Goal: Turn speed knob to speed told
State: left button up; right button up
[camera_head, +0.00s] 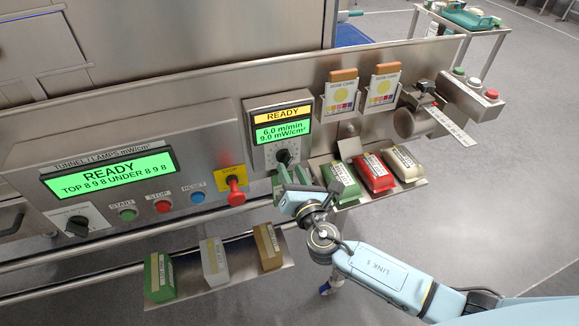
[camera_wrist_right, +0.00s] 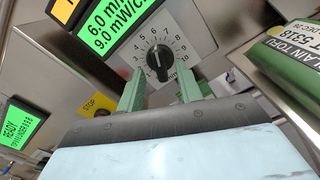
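The speed knob (camera_head: 284,156) is black and sits on a white numbered dial under a small green display (camera_head: 282,130). The display reads READY, 6.0 m/min and 9.0 mW/cm². In the right wrist view the knob (camera_wrist_right: 159,62) stands roughly upright, with numbers around it; its exact setting is hard to read. My right gripper (camera_head: 292,178) is just below the knob. In the right wrist view its green fingers (camera_wrist_right: 162,88) are apart, one toward each side of the knob, with nothing visible between them. Contact cannot be told. My left gripper is not in view.
A red stop button (camera_head: 236,190) on yellow is left of the knob. Another black knob (camera_head: 77,226) is far left. Green (camera_head: 341,180), red (camera_head: 374,173) and cream (camera_head: 405,164) packs lie on a shelf to the right. A lower tray (camera_head: 222,282) holds more packs.

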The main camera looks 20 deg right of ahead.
jog(key=shift+w, duration=1.05)
grip_shut()
